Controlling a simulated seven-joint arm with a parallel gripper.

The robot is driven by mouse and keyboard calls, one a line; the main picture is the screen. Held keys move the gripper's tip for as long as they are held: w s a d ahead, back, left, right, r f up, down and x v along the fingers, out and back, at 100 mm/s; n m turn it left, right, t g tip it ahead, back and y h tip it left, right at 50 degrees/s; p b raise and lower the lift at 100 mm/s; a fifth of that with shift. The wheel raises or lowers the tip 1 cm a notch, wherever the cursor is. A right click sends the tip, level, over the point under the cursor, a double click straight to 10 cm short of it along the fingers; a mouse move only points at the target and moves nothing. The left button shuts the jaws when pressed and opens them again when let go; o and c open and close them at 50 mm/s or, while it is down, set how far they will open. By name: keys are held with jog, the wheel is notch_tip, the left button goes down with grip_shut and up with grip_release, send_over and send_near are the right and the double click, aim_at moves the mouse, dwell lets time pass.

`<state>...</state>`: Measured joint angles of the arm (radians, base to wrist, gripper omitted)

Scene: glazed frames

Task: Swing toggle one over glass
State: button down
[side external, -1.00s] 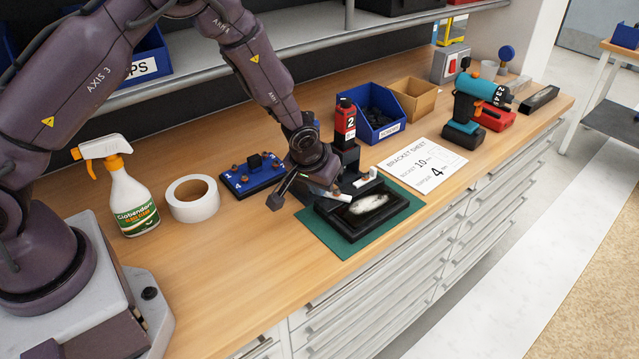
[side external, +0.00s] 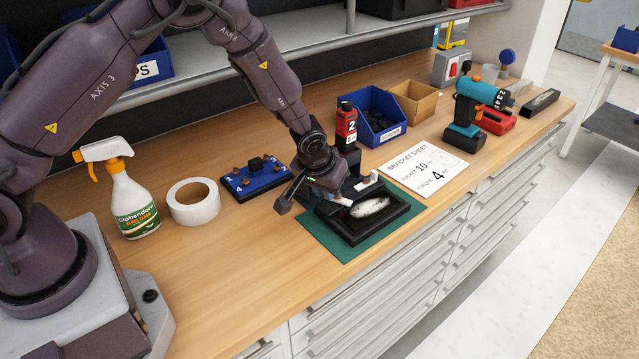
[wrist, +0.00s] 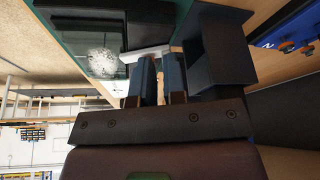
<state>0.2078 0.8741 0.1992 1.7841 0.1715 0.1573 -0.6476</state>
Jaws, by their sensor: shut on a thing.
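A black frame (side external: 349,232) lies on a green mat (side external: 318,240), its dark glass (side external: 388,216) showing a whitish patch. The frame also shows in the wrist view (wrist: 88,20), with its whitish patch at upper left. A pale toggle-like bar (wrist: 146,53) lies at the frame's edge by my fingertips. My gripper (wrist: 160,62) is low at the frame's back-left edge, shut on this toggle; the exact contact is hard to see. In the side view my wrist hides most of it. A second white piece (side external: 366,181) stands at the frame's far edge.
A black block stands behind the frame, close beside my fingers in the wrist view (wrist: 222,45). A red bottle (side external: 346,125) marked 2 and a blue bin (side external: 384,131) stand behind. A blue board (side external: 246,183) and tape roll (side external: 194,202) are left. Bench is clear at front left.

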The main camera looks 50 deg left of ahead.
jog(key=s, duration=0.1)
jog(key=s+d, duration=0.2)
jog(key=shift+s, duration=0.35)
jog(key=v, duration=0.9)
jog(key=c, duration=1.6)
grip_release()
jog(key=shift+s+a+r, duration=0.1)
jog(key=shift+a+r, duration=0.05)
jog(key=shift+r, duration=0.25)
jog(key=o, duration=0.3)
jog(key=shift+w+a+r+n, duration=0.1)
jog(key=shift+w+n, duration=0.15)
jog(key=shift+n, duration=0.05)
jog(key=shift+o, duration=1.1)
jog(key=w+a+n+g+y, duration=0.1)
jog(key=w+a+n+g, duration=0.2)
jog(key=w+n, duration=0.4)
jog(key=n, duration=0.3)
jog(key=shift+w+r+n, duration=0.2)
jog(key=shift+w+n, duration=0.1)
jog(key=shift+w, duration=0.1)
jog(key=n+g, duration=0.5)
jog(key=n, duration=0.8)
send_near(350, 201)
jog(key=s+a+f, duration=0.5)
jog(key=s+f, duration=0.1)
jog(key=shift+s+a+f, duration=0.2)
jog(key=shift+a, duration=0.2)
jog(key=shift+t, duration=0.3)
jog(key=shift+c, duration=0.4)
